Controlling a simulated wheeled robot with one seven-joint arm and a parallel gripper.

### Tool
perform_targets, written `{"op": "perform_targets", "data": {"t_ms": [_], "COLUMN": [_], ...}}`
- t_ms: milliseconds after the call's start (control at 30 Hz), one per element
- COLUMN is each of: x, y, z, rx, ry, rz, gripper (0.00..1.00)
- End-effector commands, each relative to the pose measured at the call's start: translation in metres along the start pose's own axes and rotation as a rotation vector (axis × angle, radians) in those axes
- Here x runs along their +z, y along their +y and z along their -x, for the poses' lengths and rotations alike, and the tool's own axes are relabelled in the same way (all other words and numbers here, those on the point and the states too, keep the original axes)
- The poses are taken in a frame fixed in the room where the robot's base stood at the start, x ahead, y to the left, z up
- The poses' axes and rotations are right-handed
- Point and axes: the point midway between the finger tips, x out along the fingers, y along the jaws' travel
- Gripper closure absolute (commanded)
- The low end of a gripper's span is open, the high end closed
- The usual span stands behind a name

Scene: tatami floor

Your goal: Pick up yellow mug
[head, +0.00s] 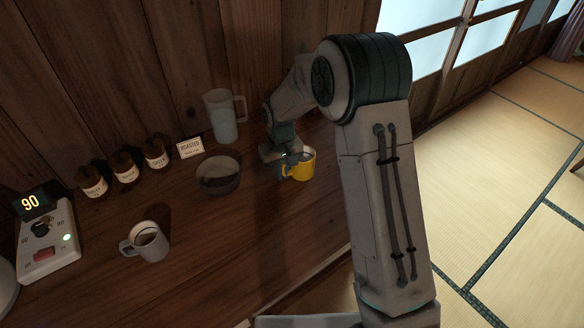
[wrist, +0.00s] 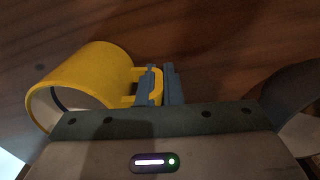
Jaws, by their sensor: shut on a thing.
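The yellow mug (head: 303,168) is at the right part of the wooden counter in the head view, just in front of my gripper (head: 284,168). In the wrist view the yellow mug (wrist: 92,80) lies across the left side of the picture, its opening toward the lower left. My gripper (wrist: 160,85) is shut on the mug's handle, its two blue-grey fingers on either side of it. I cannot tell whether the mug touches the counter. My arm hides part of the area behind it.
A dark bowl (head: 218,178) stands left of the yellow mug, with a clear pitcher (head: 222,118) behind. A white mug (head: 146,242), several small jars (head: 124,166), a sign (head: 190,148) and a device reading 90 (head: 48,245) stand further left. The counter's front middle is clear.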

Motion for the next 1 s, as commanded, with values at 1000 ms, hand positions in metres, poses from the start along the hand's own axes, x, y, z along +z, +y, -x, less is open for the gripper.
{"op": "perform_targets", "data": {"t_ms": [1000], "x": [0.044], "y": [0.011], "z": [0.068], "rx": [0.001], "ry": [0.002], "rz": [-0.002], "gripper": [1.0]}}
